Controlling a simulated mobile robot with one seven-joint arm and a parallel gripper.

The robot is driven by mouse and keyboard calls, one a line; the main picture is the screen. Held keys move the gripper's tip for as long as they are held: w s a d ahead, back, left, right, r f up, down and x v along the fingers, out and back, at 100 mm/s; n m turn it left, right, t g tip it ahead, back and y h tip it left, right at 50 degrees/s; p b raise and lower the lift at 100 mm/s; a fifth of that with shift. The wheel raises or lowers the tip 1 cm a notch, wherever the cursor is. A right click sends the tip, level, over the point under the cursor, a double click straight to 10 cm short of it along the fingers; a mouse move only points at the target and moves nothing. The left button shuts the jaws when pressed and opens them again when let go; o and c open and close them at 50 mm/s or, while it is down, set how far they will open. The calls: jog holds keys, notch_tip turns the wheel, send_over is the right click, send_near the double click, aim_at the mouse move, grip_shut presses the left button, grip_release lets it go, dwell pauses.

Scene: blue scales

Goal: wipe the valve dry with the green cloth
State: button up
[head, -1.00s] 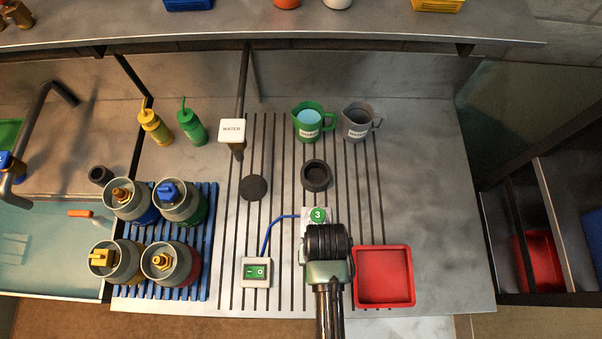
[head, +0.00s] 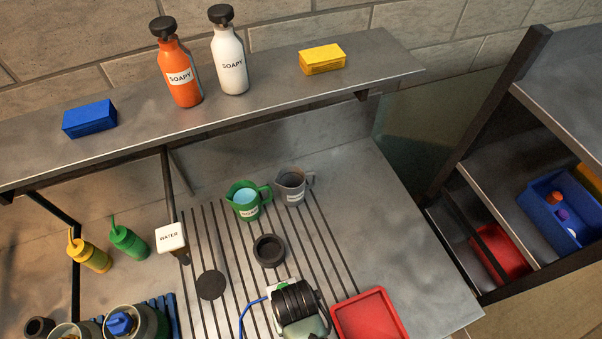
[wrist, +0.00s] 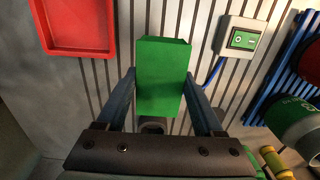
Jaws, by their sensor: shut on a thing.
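My gripper (wrist: 159,75) is shut on a green block-shaped thing, taken as the green cloth (wrist: 162,72), between its two fingers in the wrist view. In the head view my wrist covers the fingers and the cloth. My gripper is over the ribbed worktop, left of the red tray. A blue valve (head: 120,322) tops a grey-collared cylinder at the lower left of the head view, well away from my gripper. Other cylinders there are mostly cut off. Which valve is wet I cannot tell.
A red tray (head: 368,316), a dark round cup (head: 268,250), a green jug (head: 246,200) and a grey jug (head: 292,186) stand near. A water spout (head: 171,238) hangs left. The worktop's right side is clear.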

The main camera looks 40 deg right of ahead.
jog(key=w+d+f+b, duration=0.2)
jog(key=w+b, duration=0.1)
jog(key=w, duration=0.3)
jog(key=shift+w+f, duration=0.3)
jog(key=shift+w, duration=0.05)
dwell(0.4)
jog(key=shift+f+b, duration=0.6)
dwell(0.5)
jog(key=shift+s+a, duration=0.1)
jog(key=shift+p, duration=0.45)
dwell(0.6)
